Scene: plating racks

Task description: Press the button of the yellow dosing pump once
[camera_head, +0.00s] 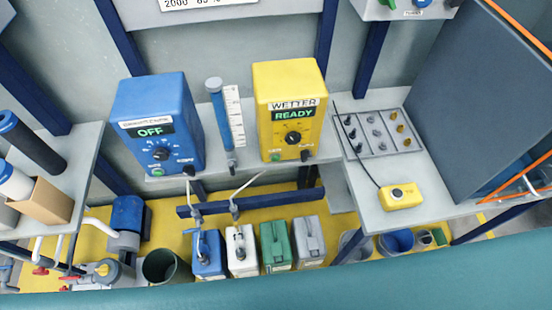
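The yellow dosing pump (263,88) stands upright on a grey shelf, right of centre. Its label reads WETTER and its display shows READY in green. A black dial (293,138) is on its front. A small green button (276,156) is low on the left of the front, and a dark fitting (305,155) is low on the right. Nothing covers the pump's front. Neither of my grippers is in view.
Right are a tray of small parts (352,117), a corded yellow box (400,196) and a dark panel (470,95). Several jerrycans (274,244) stand below.

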